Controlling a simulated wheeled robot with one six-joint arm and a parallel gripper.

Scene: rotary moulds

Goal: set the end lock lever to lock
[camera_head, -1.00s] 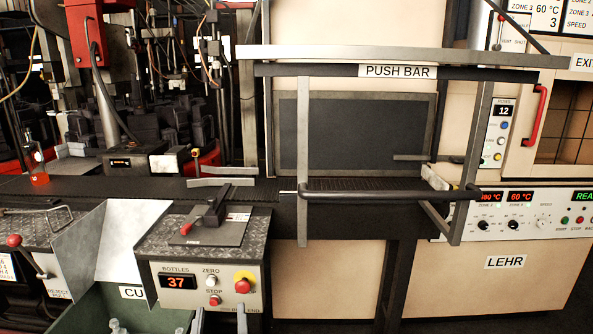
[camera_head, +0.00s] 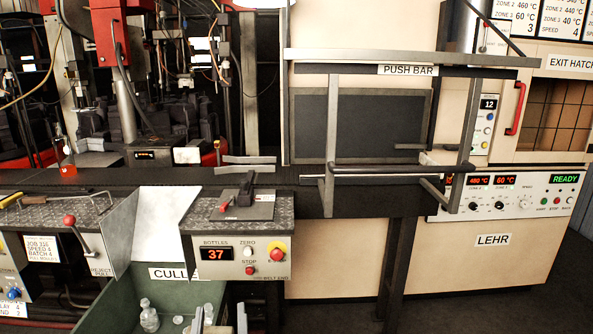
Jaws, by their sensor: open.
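The end lock lever (camera_head: 246,190) is a dark handle with a small red tip at its lower left end. It lies across a dark grey plate (camera_head: 258,211) on top of the belt-end control box. A small white label on the plate is too small to read, so I cannot tell which setting the lever is at. My gripper (camera_head: 220,318) shows only as two pale fingertips at the bottom edge of the head view. They are apart with nothing between them, in front of and below the box, clear of the lever.
The control box (camera_head: 215,270) shows 37 bottles and has a red stop button (camera_head: 277,255). A green cullet bin (camera_head: 125,300) with clear bottles is at the lower left. The push bar (camera_head: 385,169) frame stands right of the lever. A red-knobbed reject lever (camera_head: 70,220) is at left.

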